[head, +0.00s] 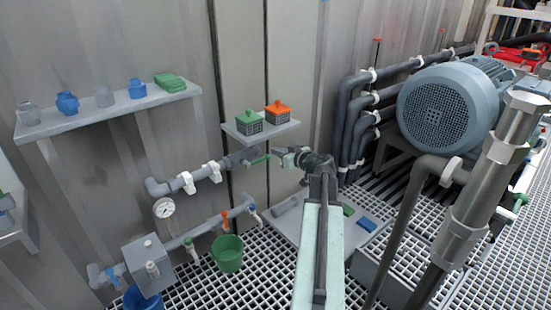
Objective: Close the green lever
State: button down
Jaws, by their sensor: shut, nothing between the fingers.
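A green lever (259,160) sits by the right end of the upper grey pipe (212,172), below the small wall shelf. It points to the right and slightly up. My gripper (279,151) is just right of the lever's free end, shut and empty, with its fingers pointing left. I cannot tell whether the fingertips touch the lever.
An orange lever (225,221), a gauge (164,208) and a green bucket (228,254) are lower left. A blue motor (443,107) and pipes stand right.

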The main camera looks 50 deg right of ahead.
jog(key=b, duration=0.2)
send_over(267, 156)
jog(key=s+a, duration=0.2)
notch_tip(267, 156, down, 2)
notch_tip(267, 156, down, 3)
jog(key=b, duration=0.3)
jog(key=shift+a+f, duration=0.15)
jog(key=shift+f+b, duration=0.3)
jog(key=shift+f, duration=0.05)
